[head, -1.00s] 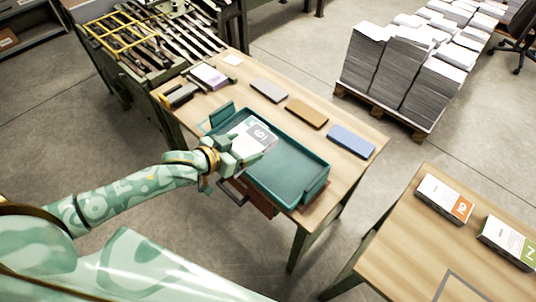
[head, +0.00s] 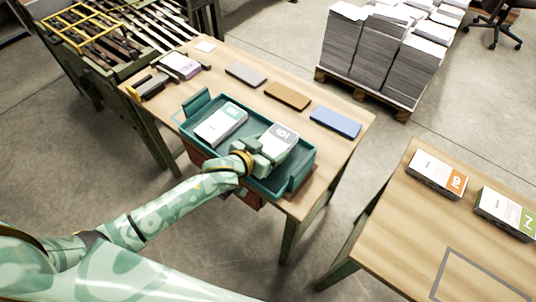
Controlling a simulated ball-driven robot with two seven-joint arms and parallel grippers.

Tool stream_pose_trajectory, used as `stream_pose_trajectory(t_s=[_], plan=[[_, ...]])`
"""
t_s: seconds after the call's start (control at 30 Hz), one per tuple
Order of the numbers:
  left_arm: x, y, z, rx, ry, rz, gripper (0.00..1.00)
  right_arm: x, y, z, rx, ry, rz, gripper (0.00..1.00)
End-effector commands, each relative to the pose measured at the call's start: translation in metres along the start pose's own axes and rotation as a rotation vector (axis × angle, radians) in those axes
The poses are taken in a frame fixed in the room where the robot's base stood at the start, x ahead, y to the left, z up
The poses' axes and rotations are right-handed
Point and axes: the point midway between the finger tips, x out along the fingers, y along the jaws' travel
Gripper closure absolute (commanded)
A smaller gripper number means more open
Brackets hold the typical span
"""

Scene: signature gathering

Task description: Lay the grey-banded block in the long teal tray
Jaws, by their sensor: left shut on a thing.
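The long teal tray (head: 299,160) lies on the near wooden table. My left gripper (head: 269,151) is shut on the grey-banded block (head: 279,141), a white block with a grey numbered end, over the right half of the tray. I cannot tell whether its underside touches the tray floor. Another white block with a teal band (head: 220,124) lies in the tray's left half, beside the held block. My fingers hide part of the grey-banded block and the tray's front side. My right gripper is not in view.
Grey (head: 246,74), brown (head: 287,96) and blue (head: 335,122) slabs lie behind the tray. An orange-banded block (head: 437,173) and a green-banded block (head: 506,211) lie on the right table. Paper stacks (head: 372,50) stand behind.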

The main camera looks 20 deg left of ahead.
Motion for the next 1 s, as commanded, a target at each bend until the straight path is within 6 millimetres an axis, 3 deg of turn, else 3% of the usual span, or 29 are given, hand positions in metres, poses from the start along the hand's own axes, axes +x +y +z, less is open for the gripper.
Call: stream_pose_trajectory(t_s=[0.03,0.13,0.47,0.5,0.57,0.87,1.0], plan=[[0.006,0.0,0.014,-0.001,-0.003,0.001,0.53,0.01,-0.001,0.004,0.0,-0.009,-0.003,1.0],[0.013,0.0,0.029,-0.001,-0.004,0.002,0.53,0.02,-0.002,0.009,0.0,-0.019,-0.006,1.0],[0.013,0.0,0.029,-0.001,0.0,0.001,0.53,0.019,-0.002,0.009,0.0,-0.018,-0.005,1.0],[0.013,0.0,0.03,-0.001,-0.002,0.001,0.2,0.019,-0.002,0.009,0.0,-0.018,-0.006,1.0],[0.013,0.0,0.029,0.0,-0.002,0.001,0.04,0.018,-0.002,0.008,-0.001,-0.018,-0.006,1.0],[0.012,0.0,0.028,0.0,-0.001,0.001,0.01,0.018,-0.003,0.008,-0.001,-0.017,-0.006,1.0],[-0.002,0.0,0.025,-0.001,-0.001,0.0,0.01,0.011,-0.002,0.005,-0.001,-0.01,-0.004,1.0]])
